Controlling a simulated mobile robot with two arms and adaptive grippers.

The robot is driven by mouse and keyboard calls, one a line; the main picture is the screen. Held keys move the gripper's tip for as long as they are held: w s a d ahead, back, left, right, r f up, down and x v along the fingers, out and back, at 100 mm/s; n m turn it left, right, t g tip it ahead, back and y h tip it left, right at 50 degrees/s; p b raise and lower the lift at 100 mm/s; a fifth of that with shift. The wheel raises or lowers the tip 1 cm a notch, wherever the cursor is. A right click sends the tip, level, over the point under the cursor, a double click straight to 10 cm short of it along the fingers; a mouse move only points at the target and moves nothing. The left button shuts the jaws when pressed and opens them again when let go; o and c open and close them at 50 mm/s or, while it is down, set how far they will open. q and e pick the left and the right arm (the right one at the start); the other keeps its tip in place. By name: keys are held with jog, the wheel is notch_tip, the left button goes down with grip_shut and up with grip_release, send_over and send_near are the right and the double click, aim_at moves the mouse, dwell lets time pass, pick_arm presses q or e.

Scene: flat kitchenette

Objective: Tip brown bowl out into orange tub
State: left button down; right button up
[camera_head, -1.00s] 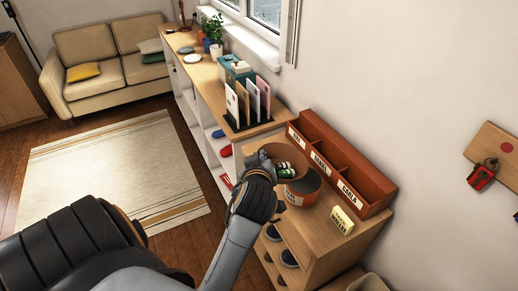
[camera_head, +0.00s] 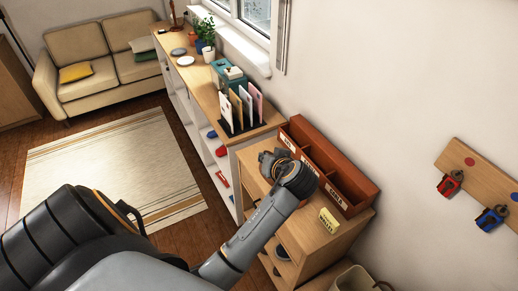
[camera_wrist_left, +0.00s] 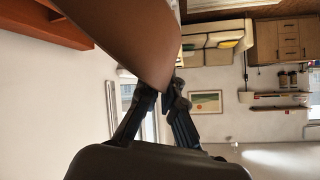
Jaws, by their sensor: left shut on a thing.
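My left gripper (camera_head: 272,164) is over the top of the small wooden cabinet, in front of the red-brown divided box. In the left wrist view its fingers (camera_wrist_left: 168,98) are closed on the wall of the brown bowl (camera_wrist_left: 140,42), which is held tilted. In the head view the gripper and wrist hide nearly all of the bowl. The orange tub is hidden behind my left wrist in the head view. The bowl's contents cannot be seen now. My right gripper is not in view.
The divided box (camera_head: 345,178) stands along the wall on the cabinet (camera_head: 312,236). A small yellow box (camera_head: 329,219) is near the cabinet's right end. A letter rack (camera_head: 240,112) stands on the shelf beyond. Keys (camera_head: 449,184) hang at the right.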

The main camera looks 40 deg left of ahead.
pick_arm(q)
jog(key=shift+w+d+r+m+g+y+p, duration=0.2)
jog(key=shift+w+m+g, duration=0.1)
jog(key=shift+w, duration=0.1)
jog(key=shift+w+d+r+m+g+y+p, duration=0.15)
jog(key=shift+w+r+m+g+p, duration=0.15)
jog(key=shift+w, duration=0.15)
jog(key=shift+w+d+r+m+g+y+p, duration=0.1)
jog(key=shift+w+d+r+m+g+p, duration=0.1)
jog(key=shift+w+g, duration=0.15)
jog(key=w+d+m+g, duration=0.1)
jog(key=w+m+y+b, duration=0.1)
jog(key=w, duration=0.1)
jog(key=w+d+f+g+y+b, duration=0.1)
jog(key=w, duration=0.1)
jog(key=shift+d+m+g, duration=0.3)
jog(key=shift+m+g, duration=0.05)
jog(key=shift+m, duration=0.05)
jog(key=w+b, duration=0.1)
jog(key=w+d+m+g+y+b, duration=0.1)
jog(key=b, duration=0.1)
jog(key=shift+w+d+m, duration=0.2)
jog(key=shift+w+m, duration=0.1)
jog(key=shift+w, duration=0.1)
jog(key=shift+r, duration=0.1)
